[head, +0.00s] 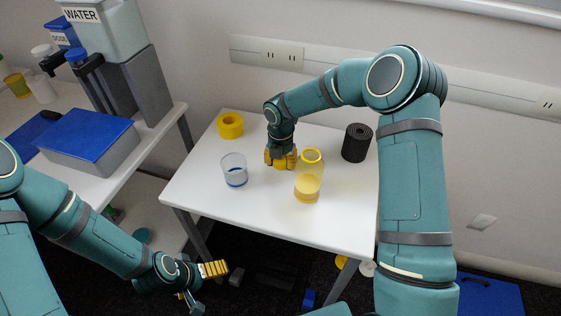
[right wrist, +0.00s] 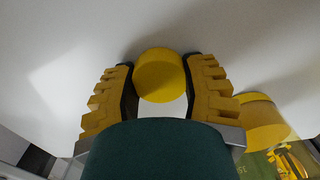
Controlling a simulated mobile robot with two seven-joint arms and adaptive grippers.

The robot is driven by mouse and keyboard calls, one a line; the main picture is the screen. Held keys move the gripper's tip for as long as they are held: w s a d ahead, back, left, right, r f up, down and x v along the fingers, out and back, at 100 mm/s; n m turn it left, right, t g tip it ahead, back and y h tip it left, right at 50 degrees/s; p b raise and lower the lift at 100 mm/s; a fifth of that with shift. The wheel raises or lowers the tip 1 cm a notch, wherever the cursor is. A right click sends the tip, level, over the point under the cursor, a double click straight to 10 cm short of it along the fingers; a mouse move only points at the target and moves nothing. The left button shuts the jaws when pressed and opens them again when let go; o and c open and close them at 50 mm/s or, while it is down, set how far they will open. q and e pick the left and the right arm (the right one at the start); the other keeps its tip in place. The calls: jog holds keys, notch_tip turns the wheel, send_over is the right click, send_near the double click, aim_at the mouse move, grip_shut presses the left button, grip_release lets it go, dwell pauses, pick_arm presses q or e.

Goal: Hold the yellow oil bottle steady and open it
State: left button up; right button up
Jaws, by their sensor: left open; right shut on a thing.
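The yellow oil bottle (head: 307,188) stands upright on the white table, translucent with a yellow ring at its top, which looks uncovered. Part of it also shows at the right of the right wrist view (right wrist: 262,125). My right gripper (head: 281,160) is just left of and behind the bottle, pointing down and shut on a round yellow lid (right wrist: 160,75). The lid is low over the table; I cannot tell if it touches. My left gripper (head: 214,269) is open and empty, off the table's front left edge, away from the bottle.
On the table (head: 205,195) are a clear cup with a blue band (head: 234,171), a yellow roll (head: 230,125) and a black rolled mat (head: 357,142). A blue-lidded box (head: 90,140) stands on the left bench. The table's front left part is clear.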

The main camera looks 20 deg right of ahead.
jog(key=o, duration=1.2)
jog(key=shift+f, duration=0.1)
jog(key=shift+o, duration=0.2)
